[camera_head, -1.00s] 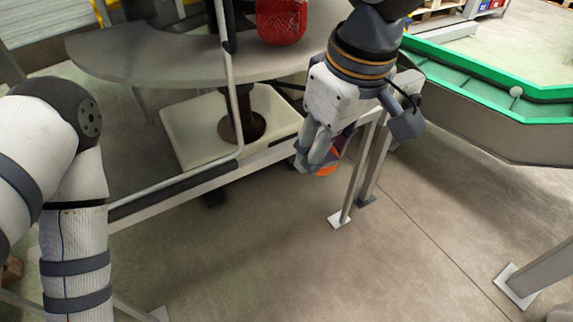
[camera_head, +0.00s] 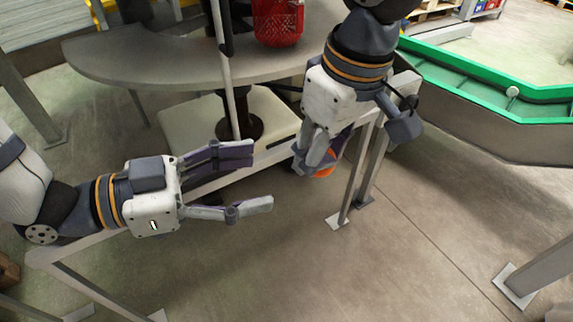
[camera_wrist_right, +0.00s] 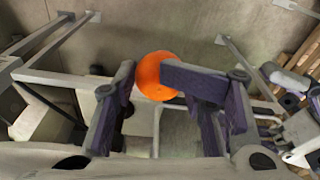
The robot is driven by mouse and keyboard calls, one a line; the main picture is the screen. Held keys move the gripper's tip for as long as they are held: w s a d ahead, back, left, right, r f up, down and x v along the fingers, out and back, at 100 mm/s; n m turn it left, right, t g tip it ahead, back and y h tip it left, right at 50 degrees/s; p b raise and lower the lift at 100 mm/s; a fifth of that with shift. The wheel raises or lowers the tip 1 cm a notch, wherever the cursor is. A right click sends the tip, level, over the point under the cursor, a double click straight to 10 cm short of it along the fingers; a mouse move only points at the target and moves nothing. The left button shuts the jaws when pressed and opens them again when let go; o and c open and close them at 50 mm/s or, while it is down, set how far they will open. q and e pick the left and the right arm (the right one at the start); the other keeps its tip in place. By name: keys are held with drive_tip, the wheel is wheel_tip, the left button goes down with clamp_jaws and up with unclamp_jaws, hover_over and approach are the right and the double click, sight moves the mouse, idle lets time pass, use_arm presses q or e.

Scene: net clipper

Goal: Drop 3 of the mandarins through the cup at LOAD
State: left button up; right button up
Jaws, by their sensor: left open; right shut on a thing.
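My left gripper (camera_head: 258,180) is open and empty in the head view, its two fingers pointing right, to the left of my right gripper. My right gripper (camera_head: 312,168) points down and is shut on an orange mandarin (camera_head: 327,160), which is partly hidden by its fingers. In the right wrist view the mandarin (camera_wrist_right: 158,76) shows between the fingertips, partly covered by the right-hand finger. I cannot make out the cup at LOAD in these views.
A round grey table (camera_head: 120,60) with a red mesh net (camera_head: 278,22) stands at the back. A green-edged conveyor (camera_head: 470,85) with a small white ball (camera_head: 512,91) is at the right. Metal posts (camera_head: 352,180) stand just right of my right gripper. Open floor lies in front.

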sight(323, 173)
use_arm(q)
drive_tip(key=x, duration=1.1)
drive_tip(key=shift+d+f, duration=0.25)
drive_tip(key=shift+d, duration=0.15)
drive_tip(key=shift+c, duration=0.3)
drive_tip(key=c, duration=1.2)
use_arm(e)
drive_tip(key=o, duration=1.5)
